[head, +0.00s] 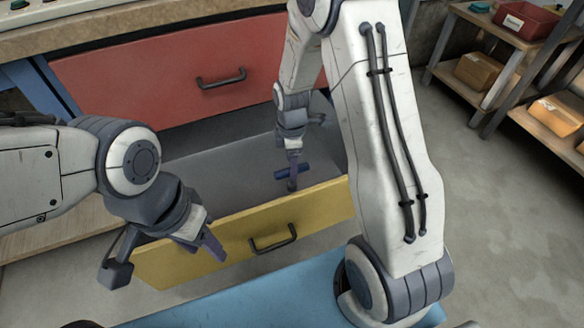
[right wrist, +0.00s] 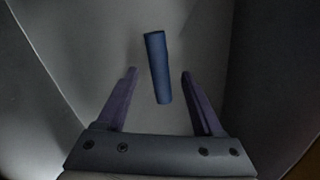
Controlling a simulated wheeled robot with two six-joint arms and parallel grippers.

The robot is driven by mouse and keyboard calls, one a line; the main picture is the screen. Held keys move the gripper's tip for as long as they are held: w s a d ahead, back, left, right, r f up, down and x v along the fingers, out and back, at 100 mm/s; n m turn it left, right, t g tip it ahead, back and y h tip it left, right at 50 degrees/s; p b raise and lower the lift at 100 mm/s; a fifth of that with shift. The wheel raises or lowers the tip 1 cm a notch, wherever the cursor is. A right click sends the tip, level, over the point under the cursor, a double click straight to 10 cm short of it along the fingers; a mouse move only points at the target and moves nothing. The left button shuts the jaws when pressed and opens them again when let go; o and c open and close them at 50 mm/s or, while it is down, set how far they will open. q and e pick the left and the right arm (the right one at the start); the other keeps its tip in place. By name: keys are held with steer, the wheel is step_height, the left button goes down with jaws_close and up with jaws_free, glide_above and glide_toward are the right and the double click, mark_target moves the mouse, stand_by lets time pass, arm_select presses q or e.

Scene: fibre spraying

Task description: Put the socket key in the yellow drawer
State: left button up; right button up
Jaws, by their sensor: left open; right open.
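The yellow drawer (head: 238,225) is pulled open, with its grey inside showing. A dark blue cylinder, apparently the socket key (head: 303,169), is inside the drawer's outline, near its front panel. In the right wrist view the key (right wrist: 158,68) lies between and beyond the spread fingers, apart from both. Whether it rests on the drawer floor cannot be told. My right gripper (head: 291,184) points down into the drawer, open, and partly hides the key in the head view. My left gripper (head: 165,262) is open and empty at the drawer's front left.
A closed red drawer (head: 150,82) with a dark handle sits above the yellow one, under the worktop (head: 120,28). The yellow drawer's handle (head: 273,240) faces front. Shelves with a red bin (head: 526,20) and cardboard boxes (head: 477,71) stand at right, with bare floor before them.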

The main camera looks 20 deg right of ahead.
step_height(320, 180, up, 4)
steer(key=shift+p, duration=0.6)
steer(key=shift+a+r, duration=0.25)
steer(key=shift+r, duration=0.05)
steer(key=s+a+r+m, duration=0.4)
steer(key=s+a+r, duration=0.6)
steer(key=a, duration=0.1)
steer(key=s+a+r+m, duration=0.1)
steer(key=s+r+m, duration=0.1)
steer(key=s, duration=0.5)
steer(key=s+a+r+m+y, duration=0.1)
steer(key=s+r+m, duration=0.1)
steer(key=s, duration=0.4)
steer(key=shift+s+a+r, duration=0.15)
steer(key=shift+s+a, duration=0.15)
steer(key=shift+s, duration=0.1)
